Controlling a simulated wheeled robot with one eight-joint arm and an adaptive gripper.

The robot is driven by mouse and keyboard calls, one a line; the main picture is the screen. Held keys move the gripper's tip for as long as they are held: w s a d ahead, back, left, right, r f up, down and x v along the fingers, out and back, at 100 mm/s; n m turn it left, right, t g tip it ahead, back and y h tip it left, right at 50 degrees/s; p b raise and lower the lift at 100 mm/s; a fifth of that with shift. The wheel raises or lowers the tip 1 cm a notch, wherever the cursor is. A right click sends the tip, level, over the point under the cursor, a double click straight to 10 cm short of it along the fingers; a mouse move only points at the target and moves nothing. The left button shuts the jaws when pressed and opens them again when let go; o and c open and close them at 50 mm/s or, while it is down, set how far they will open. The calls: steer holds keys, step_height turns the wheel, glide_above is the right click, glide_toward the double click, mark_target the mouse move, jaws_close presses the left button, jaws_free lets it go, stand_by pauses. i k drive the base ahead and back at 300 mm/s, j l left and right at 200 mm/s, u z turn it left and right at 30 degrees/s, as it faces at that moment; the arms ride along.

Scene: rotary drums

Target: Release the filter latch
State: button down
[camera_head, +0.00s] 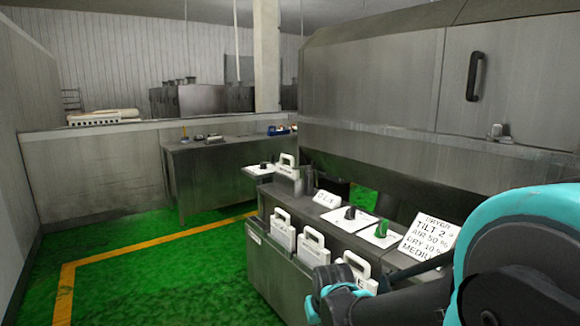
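No part is clearly readable as the filter latch, so I cannot tell which one it is. White handled pieces, such as one at the left (283,236), one in the middle (314,249) and one partly hidden (359,272), hang along the front of the steel console (262,270). Another white handled piece (287,173) stands at its far end. A small metal fitting (497,131) sits on the big drum housing. My gripper (335,292) is dark and low in front of the console, near the rightmost handled piece. Its fingers are too unclear to show their opening.
The console top carries a black knob (350,212), a green knob (381,229) and a dryer sign (430,236). My arm covers the lower right. A steel table (215,160) stands farther back. Green floor (150,275) is clear at the left.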

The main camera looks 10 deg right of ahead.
mark_target(313, 168)
steer(key=i+j, duration=0.25)
steer(key=i, duration=0.25)
steer(key=i+j, duration=0.2)
steer(key=i, duration=0.25)
steer(key=i+j, duration=0.25)
steer(key=i, duration=0.25)
steer(key=i+j+u, duration=0.1)
steer(key=i+j, duration=0.15)
steer(key=i, duration=0.2)
